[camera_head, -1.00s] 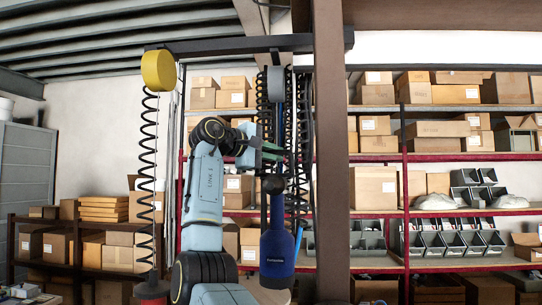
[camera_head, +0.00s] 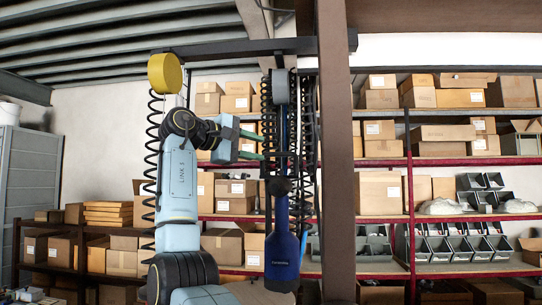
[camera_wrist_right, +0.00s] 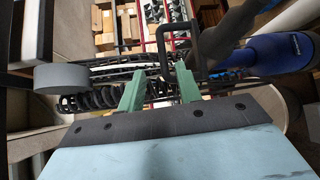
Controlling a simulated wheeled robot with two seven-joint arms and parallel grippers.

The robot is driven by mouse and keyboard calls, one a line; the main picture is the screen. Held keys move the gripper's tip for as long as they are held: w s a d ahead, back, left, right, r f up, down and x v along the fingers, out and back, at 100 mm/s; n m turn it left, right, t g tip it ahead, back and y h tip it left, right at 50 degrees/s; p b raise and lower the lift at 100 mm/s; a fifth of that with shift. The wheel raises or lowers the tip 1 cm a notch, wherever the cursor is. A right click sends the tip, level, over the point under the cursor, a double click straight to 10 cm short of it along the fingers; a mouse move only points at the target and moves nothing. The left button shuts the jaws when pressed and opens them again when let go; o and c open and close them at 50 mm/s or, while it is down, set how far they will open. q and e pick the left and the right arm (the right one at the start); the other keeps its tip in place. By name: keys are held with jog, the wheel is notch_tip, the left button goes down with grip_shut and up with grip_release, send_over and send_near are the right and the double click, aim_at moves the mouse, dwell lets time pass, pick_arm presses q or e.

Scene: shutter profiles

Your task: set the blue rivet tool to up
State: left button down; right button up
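The blue rivet tool (camera_head: 282,258) hangs upright, blue body down, below a grey round balancer (camera_head: 278,88) on the overhead bar. In the right wrist view the tool (camera_wrist_right: 275,52) lies at the upper right, outside the fingers. My right gripper (camera_head: 262,147) is left of the tool's line and above its body. Its green fingers (camera_wrist_right: 158,70) are apart, with no tool body between them. A dark bent bracket (camera_wrist_right: 161,40) shows in front of the fingers; whether it touches them I cannot tell. My left gripper is not in view.
A brown post (camera_head: 336,150) stands close right of the tool. Black coiled hoses (camera_head: 306,150) hang beside it. A yellow balancer (camera_head: 164,73) with a coil hangs at left, partly behind my arm. Shelves of cardboard boxes (camera_head: 380,190) stand behind.

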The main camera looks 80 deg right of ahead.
jog(key=v, duration=0.5)
jog(key=shift+w+a+r, duration=0.1)
jog(key=shift+w+a, duration=0.05)
jog(key=shift+a, duration=0.05)
